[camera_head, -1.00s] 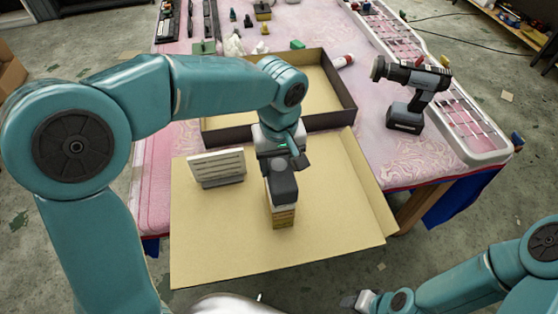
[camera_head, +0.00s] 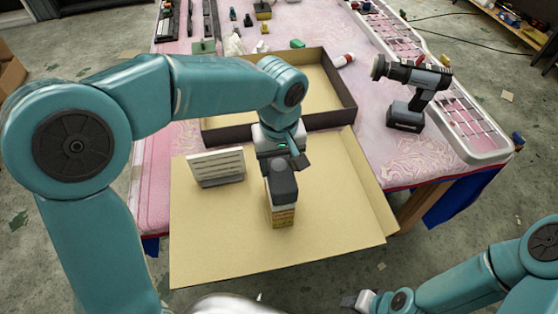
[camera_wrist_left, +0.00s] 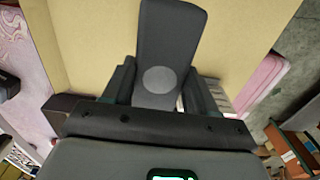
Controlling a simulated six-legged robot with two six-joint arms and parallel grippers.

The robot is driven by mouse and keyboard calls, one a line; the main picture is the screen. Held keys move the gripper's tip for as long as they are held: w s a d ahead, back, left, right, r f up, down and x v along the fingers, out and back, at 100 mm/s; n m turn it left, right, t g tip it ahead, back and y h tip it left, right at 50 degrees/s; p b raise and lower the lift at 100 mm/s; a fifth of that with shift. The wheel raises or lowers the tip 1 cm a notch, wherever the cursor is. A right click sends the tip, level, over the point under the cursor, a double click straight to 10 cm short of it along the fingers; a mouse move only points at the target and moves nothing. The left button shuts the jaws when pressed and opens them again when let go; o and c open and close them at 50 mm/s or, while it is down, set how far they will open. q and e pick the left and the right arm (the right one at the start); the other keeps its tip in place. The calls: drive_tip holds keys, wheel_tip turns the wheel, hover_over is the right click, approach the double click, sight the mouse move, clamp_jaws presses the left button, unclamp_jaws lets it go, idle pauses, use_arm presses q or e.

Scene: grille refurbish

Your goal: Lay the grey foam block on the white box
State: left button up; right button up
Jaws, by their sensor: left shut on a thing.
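The grey foam block (camera_head: 284,184) is a dark slab in my left gripper (camera_head: 280,164), which is shut on it above the tan board. In the left wrist view the block (camera_wrist_left: 165,45) stands between the two fingers of my left gripper (camera_wrist_left: 158,88), with a lighter round spot on its face. A small box (camera_head: 284,218), with a white band above a yellow-brown printed part, shows directly under the block, probably the white box. I cannot tell whether the two touch. My right gripper (camera_head: 358,301) is low at the bottom edge, its jaws unclear.
A white slatted grille (camera_head: 216,167) stands left of the block on the tan board (camera_head: 215,245). A dark-rimmed tray (camera_head: 345,108) lies behind. A cordless drill (camera_head: 408,100) and a white rack (camera_head: 485,145) are on the right. The board's front is clear.

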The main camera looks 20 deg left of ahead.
sight(279, 165)
use_arm(q)
drive_tip(key=shift+f, duration=0.2)
drive_tip(key=o, duration=1.4)
drive_tip(key=shift+o, duration=0.2)
drive_tip(key=shift+r, duration=0.15)
drive_tip(key=shift+r+p, duration=2.7)
drive_tip(key=shift+r, duration=0.75)
drive_tip(key=shift+f, duration=0.1)
